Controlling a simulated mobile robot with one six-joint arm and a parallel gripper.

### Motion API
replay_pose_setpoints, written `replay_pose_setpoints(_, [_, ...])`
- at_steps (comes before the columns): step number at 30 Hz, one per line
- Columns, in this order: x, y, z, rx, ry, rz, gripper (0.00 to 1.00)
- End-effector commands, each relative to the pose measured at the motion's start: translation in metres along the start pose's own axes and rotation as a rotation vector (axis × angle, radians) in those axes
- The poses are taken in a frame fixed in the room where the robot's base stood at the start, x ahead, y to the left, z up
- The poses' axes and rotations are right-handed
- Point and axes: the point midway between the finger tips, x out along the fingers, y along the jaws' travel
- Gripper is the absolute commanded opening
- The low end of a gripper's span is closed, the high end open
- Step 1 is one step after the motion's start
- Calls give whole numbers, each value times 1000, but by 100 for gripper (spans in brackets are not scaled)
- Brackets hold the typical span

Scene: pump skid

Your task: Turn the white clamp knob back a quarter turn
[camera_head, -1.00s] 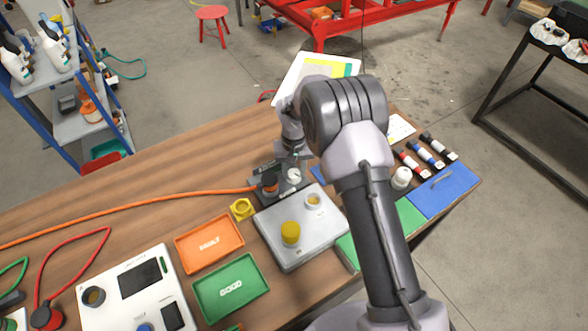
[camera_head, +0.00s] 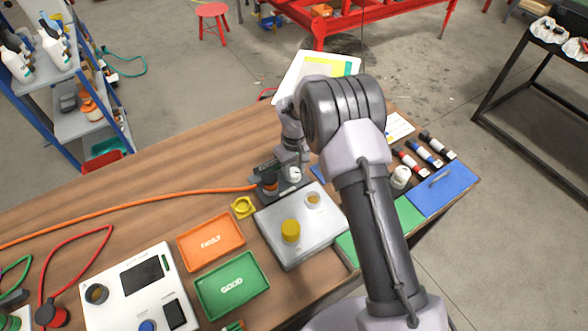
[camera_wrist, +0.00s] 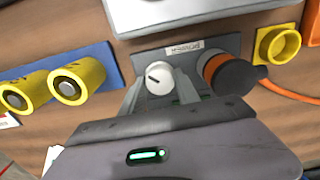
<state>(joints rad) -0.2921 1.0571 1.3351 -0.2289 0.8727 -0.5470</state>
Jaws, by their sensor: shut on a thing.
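The white clamp knob (camera_wrist: 159,80) sits on a dark grey clamp block (camera_wrist: 222,44), with a dark pointer mark on its face pointing to the lower left in the wrist view. My gripper (camera_wrist: 160,90) is shut on the knob, one finger on each side. In the head view the knob (camera_head: 294,174) shows just below my gripper (camera_head: 292,165), partly hidden by the fingers. Beside the knob, a dark connector with an orange ring (camera_wrist: 222,74) sits in the same block, with an orange cable (camera_wrist: 290,93) leading off.
A grey box with a yellow cap (camera_head: 290,232) stands in front of the clamp.

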Motion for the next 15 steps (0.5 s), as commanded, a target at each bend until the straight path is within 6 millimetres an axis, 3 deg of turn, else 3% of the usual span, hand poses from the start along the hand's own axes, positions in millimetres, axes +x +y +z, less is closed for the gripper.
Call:
replay_pose_setpoints(8, [0,0,0,-1,1,1,0])
replay_pose_setpoints(9, [0,0,0,-1,1,1,43])
replay_pose_setpoints(12, [0,0,0,-1,1,1,59])
replay_pose_setpoints(15, [0,0,0,0,1,1,59])
